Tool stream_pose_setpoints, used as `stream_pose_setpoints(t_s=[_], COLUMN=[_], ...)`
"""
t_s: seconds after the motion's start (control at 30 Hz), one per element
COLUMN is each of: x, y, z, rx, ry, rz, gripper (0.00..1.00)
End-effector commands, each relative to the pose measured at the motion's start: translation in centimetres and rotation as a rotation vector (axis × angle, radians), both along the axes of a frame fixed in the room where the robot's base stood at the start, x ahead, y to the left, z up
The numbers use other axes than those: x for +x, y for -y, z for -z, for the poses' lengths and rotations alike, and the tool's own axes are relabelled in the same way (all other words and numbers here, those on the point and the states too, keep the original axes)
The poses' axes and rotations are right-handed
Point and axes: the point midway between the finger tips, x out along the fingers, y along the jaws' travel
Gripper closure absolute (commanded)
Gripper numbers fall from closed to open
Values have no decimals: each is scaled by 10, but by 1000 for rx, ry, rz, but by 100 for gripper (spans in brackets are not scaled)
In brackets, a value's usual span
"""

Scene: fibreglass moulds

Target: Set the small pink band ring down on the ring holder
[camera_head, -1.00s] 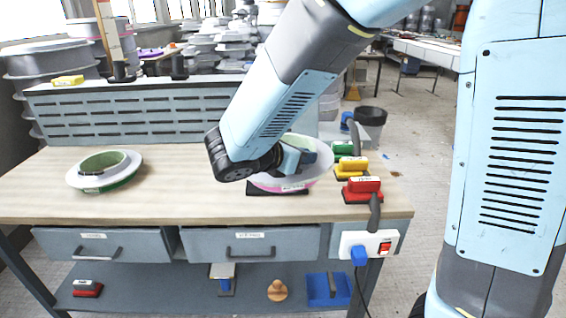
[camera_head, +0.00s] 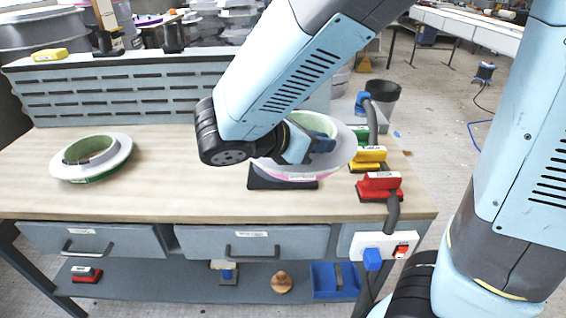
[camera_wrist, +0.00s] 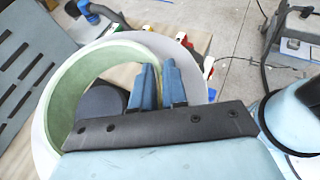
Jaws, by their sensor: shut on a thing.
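The small pink band ring (camera_head: 338,155) is a wide pale flange with a green inner wall and a pink band underneath. It is at the right part of the workbench. My gripper (camera_head: 312,147) is shut on its wall; in the wrist view the two blue fingertips (camera_wrist: 157,72) pinch the green wall (camera_wrist: 72,83). The ring holder (camera_head: 283,183) shows as a black base directly below the ring. A dark round surface (camera_wrist: 102,103) shows inside the ring in the wrist view. I cannot tell whether the ring touches the holder. My arm hides the ring's left side.
Another ring with a green band (camera_head: 92,158) lies on the left of the wooden bench top (camera_head: 175,185). Red (camera_head: 380,187), yellow (camera_head: 368,158) and green labelled blocks stand close right of the holder. A slotted grey panel (camera_head: 130,98) runs along the back. The bench middle is clear.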

Motion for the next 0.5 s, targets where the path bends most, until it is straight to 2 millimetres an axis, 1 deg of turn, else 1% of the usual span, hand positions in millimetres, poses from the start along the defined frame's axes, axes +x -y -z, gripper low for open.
stream_pose_setpoints(t_s=[0.03,0.17,0.27,0.5], x=[1,6,18,57], y=[3,5,2,-10], z=[-1,2,8,26], rx=[5,8,7,7], ry=[2,1,0,0], rz=[4,6,5,7], gripper=[100,100,100,100])
